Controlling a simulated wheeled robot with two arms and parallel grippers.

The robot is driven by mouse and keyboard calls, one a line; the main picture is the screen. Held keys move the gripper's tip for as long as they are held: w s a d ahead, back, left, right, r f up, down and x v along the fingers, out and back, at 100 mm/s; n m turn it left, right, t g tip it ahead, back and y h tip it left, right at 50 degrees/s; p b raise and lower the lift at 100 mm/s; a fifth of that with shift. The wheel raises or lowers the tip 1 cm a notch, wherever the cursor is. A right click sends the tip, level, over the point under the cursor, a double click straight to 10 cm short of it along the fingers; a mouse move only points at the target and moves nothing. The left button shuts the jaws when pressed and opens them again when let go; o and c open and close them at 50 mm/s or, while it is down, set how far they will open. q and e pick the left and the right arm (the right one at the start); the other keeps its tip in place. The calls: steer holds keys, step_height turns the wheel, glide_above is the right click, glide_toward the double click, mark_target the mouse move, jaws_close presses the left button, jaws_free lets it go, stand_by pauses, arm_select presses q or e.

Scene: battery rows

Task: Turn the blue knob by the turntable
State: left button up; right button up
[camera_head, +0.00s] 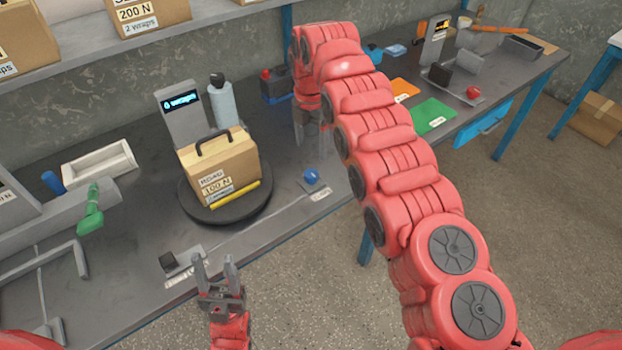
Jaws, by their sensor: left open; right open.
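The blue knob (311,176) sits on a small labelled base on the workbench, just right of the round black turntable (194,208). A cardboard box (215,165) with a dark handle and a yellow strip at its lower front edge stands on the turntable. My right gripper (312,135) points down above the bench behind the knob, open and apart from it; its fingers are pale and partly hard to make out. My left gripper (214,264) is open and empty at the bench's front edge, well left of and nearer than the knob.
A small dark switch (168,261) is near the front edge. A green-handled tool (90,212) is left. Green and orange mats lie right, beyond my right arm.

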mark_target(311, 173)
step_height(311, 173, down, 10)
steer(key=shift+s+r+p, duration=0.1)
steer(key=shift+r+p, duration=0.1)
steer(key=shift+p, duration=0.35)
jaws_close()
